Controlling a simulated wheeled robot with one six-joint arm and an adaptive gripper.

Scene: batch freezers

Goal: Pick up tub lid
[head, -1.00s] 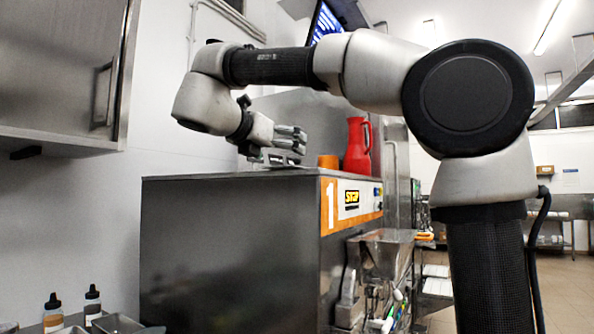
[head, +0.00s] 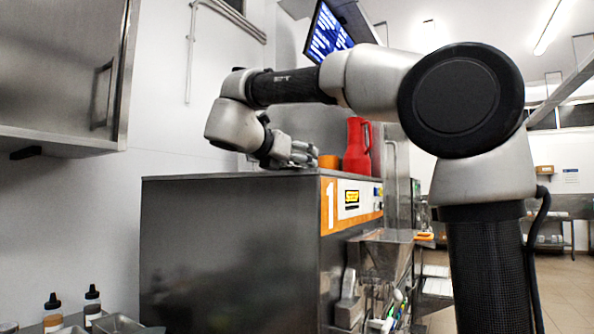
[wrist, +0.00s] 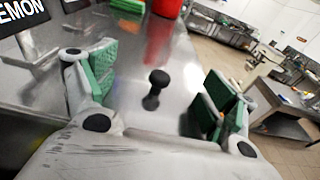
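In the wrist view a black knob (wrist: 154,90) stands up from a shiny steel surface, between my fingers and a little beyond them. It looks like a lid's handle, but I cannot make out the lid's edge. My gripper (wrist: 155,95) is open, with green pads on either side of the knob and clear gaps to both. In the head view my gripper (head: 298,153) is low over the top of the steel machine (head: 230,250), left of an orange container (head: 329,162). The knob and lid are hidden in that view.
A red jug (head: 357,148) stands on the machine top, right of the orange container; red also shows in the wrist view (wrist: 160,38). Green items (wrist: 127,8) and a black label (wrist: 22,10) lie further off. A wall cabinet (head: 62,80) hangs at the left.

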